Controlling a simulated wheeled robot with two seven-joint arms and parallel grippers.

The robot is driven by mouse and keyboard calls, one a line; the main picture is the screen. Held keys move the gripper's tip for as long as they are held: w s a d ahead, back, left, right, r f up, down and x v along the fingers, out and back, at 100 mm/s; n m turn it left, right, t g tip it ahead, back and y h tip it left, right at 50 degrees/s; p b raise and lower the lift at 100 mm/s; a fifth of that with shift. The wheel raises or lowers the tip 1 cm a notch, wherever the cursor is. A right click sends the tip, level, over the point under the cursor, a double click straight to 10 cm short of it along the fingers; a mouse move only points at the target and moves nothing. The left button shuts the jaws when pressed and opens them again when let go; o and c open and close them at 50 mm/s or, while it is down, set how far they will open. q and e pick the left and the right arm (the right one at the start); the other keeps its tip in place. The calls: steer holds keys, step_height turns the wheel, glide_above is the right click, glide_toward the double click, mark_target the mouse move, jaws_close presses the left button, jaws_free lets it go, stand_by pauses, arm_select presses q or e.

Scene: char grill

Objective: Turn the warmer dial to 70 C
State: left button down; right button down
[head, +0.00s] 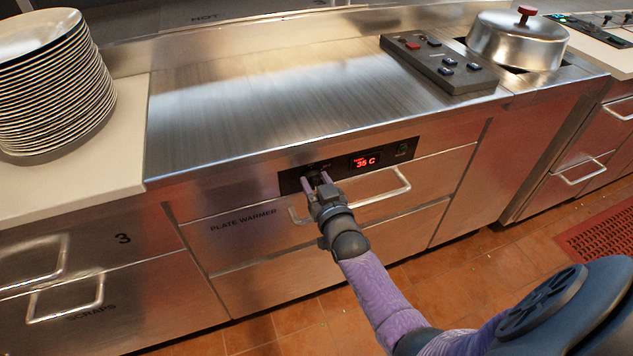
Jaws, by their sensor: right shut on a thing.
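The plate warmer (245,246) is a steel drawer unit under a steel counter. Its black control panel (392,157) runs along the top front edge. A red display (365,161) on the panel reads about 35 C; the digits are small. My right gripper (317,181) is at the left part of the panel, shut on the warmer dial. The dial is dark and mostly hidden between the fingers, so its pointer cannot be read. My left gripper is not in view.
A stack of plates (55,90) stands on the pale counter at left. A grey button box (438,62) and a steel dome lid with red knob (517,40) are at the back right. A drawer handle (385,194) sits just below the panel. The steel counter middle is clear.

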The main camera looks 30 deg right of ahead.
steer(key=shift+c, duration=1)
jaws_free()
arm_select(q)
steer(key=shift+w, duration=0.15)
arm_select(e)
steer(key=shift+s, duration=0.1)
arm_select(q)
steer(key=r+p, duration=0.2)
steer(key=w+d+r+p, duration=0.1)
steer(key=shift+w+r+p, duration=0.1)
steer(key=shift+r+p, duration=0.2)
steer(key=shift+p, duration=0.1)
arm_select(e)
steer(key=v, duration=0.9)
steer(key=shift+s, duration=0.4)
